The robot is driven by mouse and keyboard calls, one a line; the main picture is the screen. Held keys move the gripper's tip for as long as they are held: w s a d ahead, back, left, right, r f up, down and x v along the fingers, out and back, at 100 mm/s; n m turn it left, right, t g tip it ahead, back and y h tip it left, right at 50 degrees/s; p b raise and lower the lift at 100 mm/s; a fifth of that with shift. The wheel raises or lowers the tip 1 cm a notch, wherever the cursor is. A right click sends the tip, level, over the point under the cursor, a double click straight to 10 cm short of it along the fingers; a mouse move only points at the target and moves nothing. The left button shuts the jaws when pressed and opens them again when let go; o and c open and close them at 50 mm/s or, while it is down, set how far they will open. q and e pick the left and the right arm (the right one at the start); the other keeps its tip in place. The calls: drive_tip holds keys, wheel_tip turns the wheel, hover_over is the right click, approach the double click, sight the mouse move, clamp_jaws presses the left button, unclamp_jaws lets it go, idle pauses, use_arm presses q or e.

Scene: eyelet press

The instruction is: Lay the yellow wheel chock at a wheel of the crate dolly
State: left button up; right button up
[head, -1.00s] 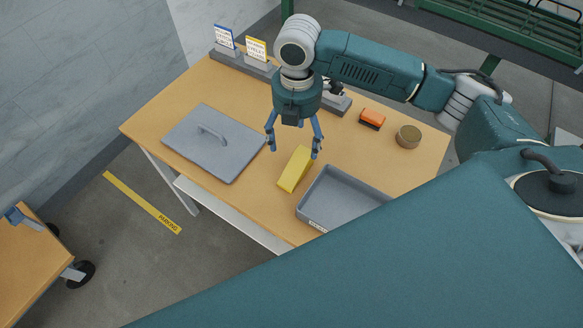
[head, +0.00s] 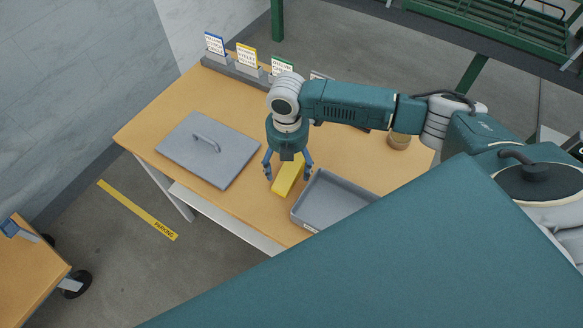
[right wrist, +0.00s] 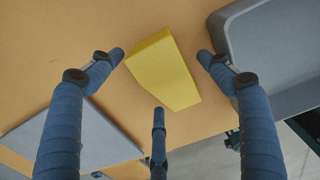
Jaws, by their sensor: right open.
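The yellow wheel chock (head: 288,180) lies on the wooden table between a grey lid and a grey tray. In the right wrist view the chock (right wrist: 163,70) sits between the spread fingers. My right gripper (head: 287,170) is open just above the chock, its fingers to either side; it also shows in the right wrist view (right wrist: 160,75). I cannot tell whether any finger touches it. A wooden-topped crate dolly (head: 30,275) stands at the lower left, with a black wheel (head: 75,284) on the floor. My left gripper is not in view.
The grey lid with a handle (head: 190,160) lies left of the chock, and the grey tray (head: 325,188) close to its right. Label cards (head: 246,56) stand at the back edge. A yellow parking strip (head: 137,210) marks the floor between table and dolly.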

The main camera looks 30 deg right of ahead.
sight(288, 164)
drive_tip(key=shift+f, duration=0.35)
drive_tip(key=c, duration=1.6)
drive_tip(key=shift+r, duration=0.1)
drive_tip(key=shift+r, duration=0.1)
wheel_tip(288, 164, up, 20)
drive_tip(key=shift+f+b, duration=0.1)
drive_tip(key=shift+b, duration=0.7)
drive_tip(key=shift+s+a+r+m, duration=0.45)
drive_tip(key=shift+s+m, duration=1.35)
drive_tip(key=shift+m, duration=2.2)
drive_tip(key=shift+s+a+r+m, duration=0.1)
drive_tip(key=shift+s+a+m, duration=1.2)
drive_tip(key=shift+m, duration=2.7)
drive_tip(key=shift+s+a+r+m, duration=0.1)
drive_tip(key=shift+s+r+m, duration=0.2)
drive_tip(key=shift+s+m, duration=2.85)
drive_tip(key=shift+w+m, duration=0.85)
